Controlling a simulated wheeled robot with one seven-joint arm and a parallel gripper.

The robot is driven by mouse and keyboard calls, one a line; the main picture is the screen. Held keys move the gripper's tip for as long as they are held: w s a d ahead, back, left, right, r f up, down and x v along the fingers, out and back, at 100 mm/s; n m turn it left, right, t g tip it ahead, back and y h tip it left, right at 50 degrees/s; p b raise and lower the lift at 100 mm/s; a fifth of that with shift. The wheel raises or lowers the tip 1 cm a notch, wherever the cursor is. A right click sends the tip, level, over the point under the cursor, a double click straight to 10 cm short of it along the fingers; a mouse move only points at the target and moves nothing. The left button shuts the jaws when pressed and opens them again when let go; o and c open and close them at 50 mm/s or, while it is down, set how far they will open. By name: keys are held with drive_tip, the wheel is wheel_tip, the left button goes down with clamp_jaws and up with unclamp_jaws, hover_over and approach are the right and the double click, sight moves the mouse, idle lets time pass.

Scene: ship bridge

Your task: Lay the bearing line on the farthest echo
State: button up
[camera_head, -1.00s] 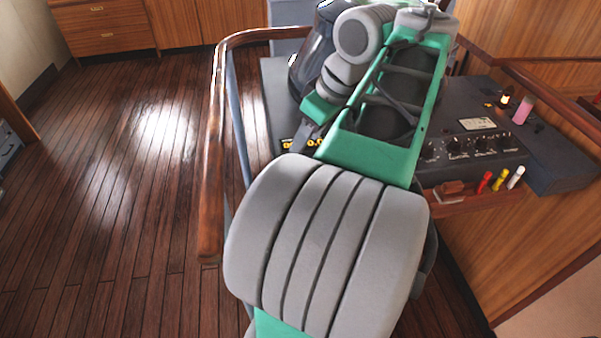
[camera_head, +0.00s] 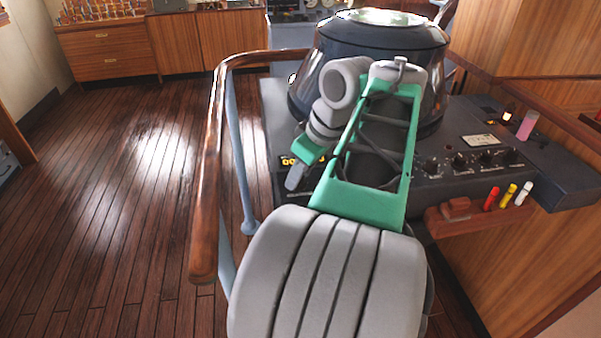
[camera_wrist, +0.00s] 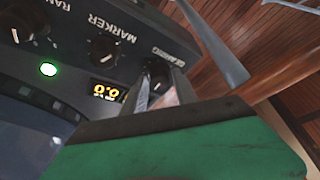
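The radar console (camera_head: 470,178) carries a large dark round scope housing (camera_head: 425,85) with a pale top. Its screen face and echoes cannot be made out. In the wrist view, the bearing knob (camera_wrist: 158,72) sits beside an upside-down label that seems to read BEARING. An amber readout (camera_wrist: 107,91) shows 0.0-like digits, partly covered; it also shows in the head view (camera_head: 288,160). My gripper (camera_wrist: 160,88) has its two metal fingers close around or beside this knob. I cannot tell whether they touch it.
The marker knob (camera_wrist: 103,48), another knob and a lit green lamp (camera_wrist: 48,69) are near my gripper. A wooden rail (camera_head: 207,185) borders the console's left. A small tray (camera_head: 440,222) holds red, yellow and white pens. Open plank floor (camera_head: 110,210) lies left.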

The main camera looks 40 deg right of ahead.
clamp_jaws()
drive_tip(key=shift+r+n+p, duration=0.3)
drive_tip(key=shift+n+p, duration=0.2)
drive_tip(key=shift+p, duration=0.35)
drive_tip(key=shift+f+n+y, duration=0.25)
drive_tip(key=shift+n+y, duration=0.15)
drive_tip(key=shift+n, duration=0.1)
drive_tip(key=shift+o, duration=1.8)
unclamp_jaws()
drive_tip(key=p+v, duration=0.4)
drive_tip(key=v, duration=0.3)
drive_tip(key=shift+r, duration=0.4)
drive_tip(key=shift+d, duration=0.15)
